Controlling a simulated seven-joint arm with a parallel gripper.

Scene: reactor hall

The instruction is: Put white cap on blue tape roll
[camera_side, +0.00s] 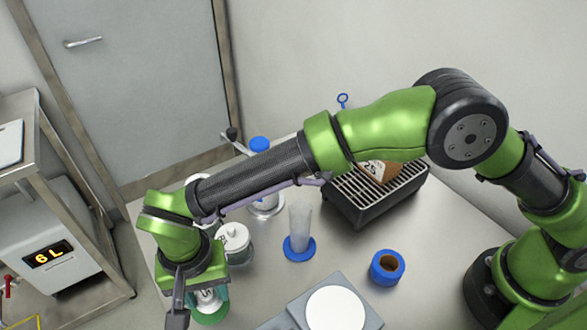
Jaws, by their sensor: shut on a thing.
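A blue tape roll (387,267) lies flat on the table, right of the middle, with a brown inner ring and its top bare. My gripper (192,305) is at the lower left, far to the left of the roll, with one dark finger showing. It is shut on a white cap (207,297) that shows only in part beside the finger, above a greenish jar (211,317). The rest of the grip is hidden by the wrist, and I cannot tell whether the cap still touches the jar.
A jar with a white lid (235,237) stands behind my gripper. A clear cylinder on a blue base (299,245) stands between gripper and roll. A scale with a white round plate (335,308) is at the front. A black slatted rack (352,208) and a blue-capped bottle (262,200) stand behind.

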